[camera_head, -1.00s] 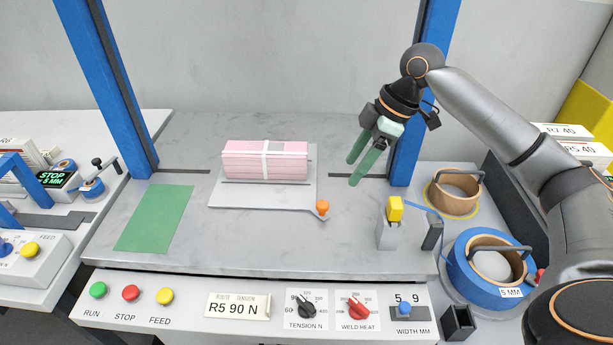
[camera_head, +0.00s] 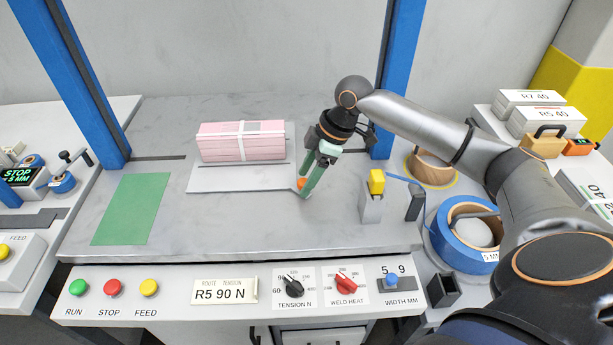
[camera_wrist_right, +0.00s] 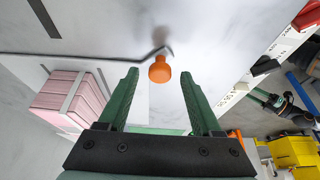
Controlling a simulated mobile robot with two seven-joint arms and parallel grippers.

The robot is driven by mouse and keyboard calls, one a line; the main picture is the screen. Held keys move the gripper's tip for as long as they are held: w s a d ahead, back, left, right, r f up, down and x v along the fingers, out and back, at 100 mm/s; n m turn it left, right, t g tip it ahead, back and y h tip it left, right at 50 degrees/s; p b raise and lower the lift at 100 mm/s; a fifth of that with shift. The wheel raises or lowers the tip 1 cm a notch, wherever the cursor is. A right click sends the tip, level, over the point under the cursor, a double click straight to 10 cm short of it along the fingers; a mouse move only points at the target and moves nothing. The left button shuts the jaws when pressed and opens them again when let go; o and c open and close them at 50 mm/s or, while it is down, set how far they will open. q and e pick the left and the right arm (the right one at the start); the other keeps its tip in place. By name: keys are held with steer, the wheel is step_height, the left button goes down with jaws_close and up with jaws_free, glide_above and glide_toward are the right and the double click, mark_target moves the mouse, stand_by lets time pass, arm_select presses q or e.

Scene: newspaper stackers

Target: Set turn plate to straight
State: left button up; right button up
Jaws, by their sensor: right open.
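The turn plate (camera_head: 230,180) is a light grey plate lying on the machine's table. A bundle of pink newspapers (camera_head: 243,145) with a white cross strap lies on it. An orange knob (camera_head: 301,183) stands at the plate's front right corner. My right gripper (camera_head: 308,190) is at the knob in the head view, its green fingers partly covering it. In the right wrist view the orange knob (camera_wrist_right: 160,69) lies between and just beyond the two open fingertips, with a gap on both sides.
A green mat (camera_head: 131,209) lies at the table's left. A grey post with a yellow top (camera_head: 376,183) stands to the right of the gripper. Blue uprights (camera_head: 400,75) flank the table. The control panel (camera_head: 320,292) runs along the front.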

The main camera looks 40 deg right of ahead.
steer(key=shift+f, duration=0.15)
steer(key=shift+c, duration=0.2)
jaws_close()
stand_by(0.3)
stand_by(0.9)
